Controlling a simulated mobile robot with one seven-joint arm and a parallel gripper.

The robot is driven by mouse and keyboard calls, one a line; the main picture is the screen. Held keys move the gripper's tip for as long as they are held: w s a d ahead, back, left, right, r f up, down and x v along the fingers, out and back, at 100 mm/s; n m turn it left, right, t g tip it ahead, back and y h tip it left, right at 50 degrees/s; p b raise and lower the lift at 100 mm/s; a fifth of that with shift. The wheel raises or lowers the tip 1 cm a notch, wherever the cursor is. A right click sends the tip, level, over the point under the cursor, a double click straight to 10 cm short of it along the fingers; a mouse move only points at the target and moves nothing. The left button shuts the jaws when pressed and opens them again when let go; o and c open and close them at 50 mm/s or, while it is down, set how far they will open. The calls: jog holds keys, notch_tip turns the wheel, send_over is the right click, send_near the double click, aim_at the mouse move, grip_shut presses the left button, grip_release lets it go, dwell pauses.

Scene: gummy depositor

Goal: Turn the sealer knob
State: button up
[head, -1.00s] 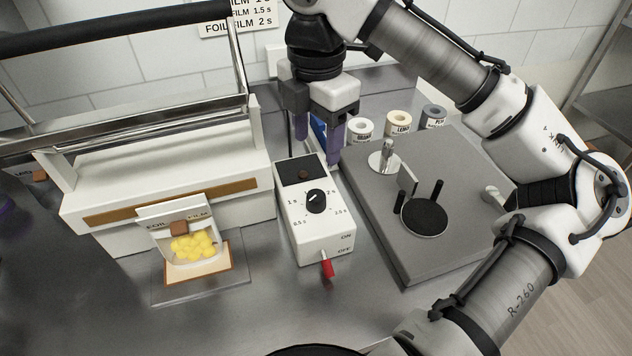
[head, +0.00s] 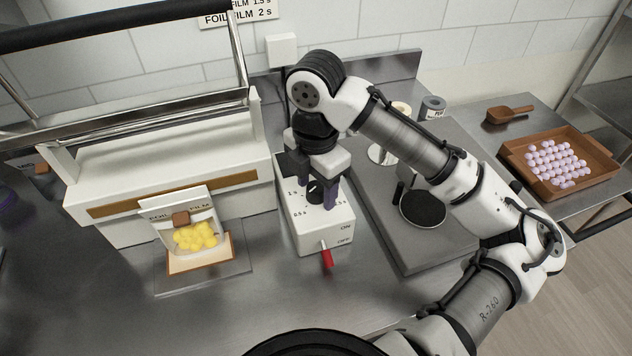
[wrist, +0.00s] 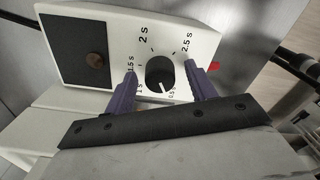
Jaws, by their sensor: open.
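The sealer knob (head: 314,190) is a round black dial on the sloped face of the white control box (head: 312,241). My gripper (head: 318,192) is above the box, pointing down. In the wrist view the knob (wrist: 160,72) lies between the two purple fingers of my gripper (wrist: 160,70), with a visible gap on each side. The jaws are open. Time labels from 0.5 s to 2.5 s ring the knob. A short pale mark shows on the knob's lower part in the wrist view. In the head view, the fingers partly hide the knob and its labels.
A red-tipped switch (head: 326,258) sticks out of the box's front. The white sealer (head: 165,165) stands left, with a pouch of yellow gummies (head: 195,237) before it. A grey plate (head: 420,252) with a black disc (head: 423,208) is right. A brown tray (head: 590,160) stands farther right.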

jog(key=shift+c, duration=0.4)
jog(key=c, duration=0.9)
